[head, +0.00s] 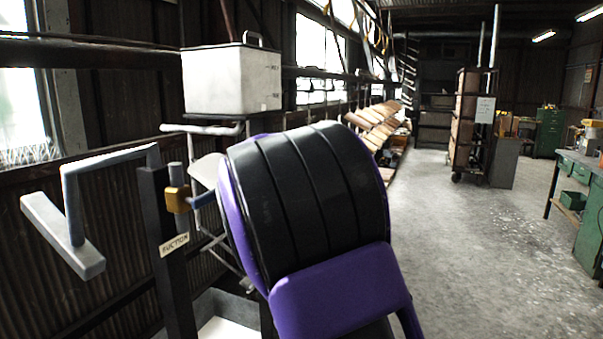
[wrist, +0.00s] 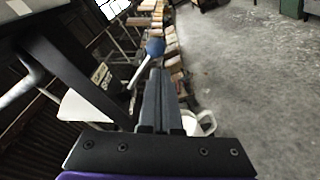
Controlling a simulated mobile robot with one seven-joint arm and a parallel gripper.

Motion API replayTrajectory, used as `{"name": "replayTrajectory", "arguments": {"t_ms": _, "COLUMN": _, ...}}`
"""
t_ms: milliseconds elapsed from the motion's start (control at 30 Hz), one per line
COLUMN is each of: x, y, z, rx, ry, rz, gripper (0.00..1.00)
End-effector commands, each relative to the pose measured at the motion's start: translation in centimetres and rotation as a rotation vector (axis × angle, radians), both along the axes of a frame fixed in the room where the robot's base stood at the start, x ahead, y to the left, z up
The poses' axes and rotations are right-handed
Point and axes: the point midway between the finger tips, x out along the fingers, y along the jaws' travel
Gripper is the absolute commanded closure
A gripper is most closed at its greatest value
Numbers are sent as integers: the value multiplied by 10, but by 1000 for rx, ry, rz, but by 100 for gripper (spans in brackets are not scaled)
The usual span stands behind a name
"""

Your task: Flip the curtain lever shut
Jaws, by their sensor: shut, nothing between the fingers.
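In the wrist view a lever (wrist: 143,68) shows as a thin pale rod with a blue ball knob. It slants up and to the right from beside a dark post, just left of my fingertips. My gripper (wrist: 159,75) is shut and empty, its two dark fingers pressed together. The knob appears close beyond the fingertips; I cannot tell whether they touch. In the head view the dark post (head: 168,255) carries a label that seems to read "SUCTION" and a brass-coloured block (head: 178,200) with a small blue part beside it. My black and purple arm hides the gripper there.
A grey bent bar frame (head: 75,205) juts out left of the post. A pale box (head: 232,80) stands behind it. A white bucket (wrist: 203,124) is right of my fingers in the wrist view. Concrete floor (head: 475,230) lies open to the right, before a green workbench (head: 590,215).

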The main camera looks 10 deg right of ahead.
Motion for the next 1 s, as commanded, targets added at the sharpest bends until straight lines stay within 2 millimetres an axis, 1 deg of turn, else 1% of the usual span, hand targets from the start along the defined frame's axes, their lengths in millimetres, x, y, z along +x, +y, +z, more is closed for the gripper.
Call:
{"name": "replayTrajectory", "arguments": {"t_ms": 33, "x": -10, "y": 7, "z": 1, "rx": 3, "ry": -1, "rz": 4, "gripper": 100}}
{"name": "replayTrajectory", "arguments": {"t_ms": 100, "x": -22, "y": 13, "z": 3, "rx": 1, "ry": 0, "rz": 3, "gripper": 100}}
{"name": "replayTrajectory", "arguments": {"t_ms": 200, "x": -36, "y": 22, "z": 5, "rx": 2, "ry": 0, "rz": 3, "gripper": 100}}
{"name": "replayTrajectory", "arguments": {"t_ms": 333, "x": -48, "y": 29, "z": 7, "rx": 1, "ry": 2, "rz": 2, "gripper": 100}}
{"name": "replayTrajectory", "arguments": {"t_ms": 500, "x": -53, "y": 32, "z": 8, "rx": -1, "ry": 2, "rz": 0, "gripper": 100}}
{"name": "replayTrajectory", "arguments": {"t_ms": 833, "x": -54, "y": 31, "z": 8, "rx": 10, "ry": -1, "rz": -5, "gripper": 100}}
{"name": "replayTrajectory", "arguments": {"t_ms": 933, "x": -58, "y": 28, "z": 11, "rx": 73, "ry": -19, "rz": -27, "gripper": 100}}
{"name": "replayTrajectory", "arguments": {"t_ms": 1000, "x": -64, "y": 22, "z": 14, "rx": 164, "ry": -43, "rz": -63, "gripper": 100}}
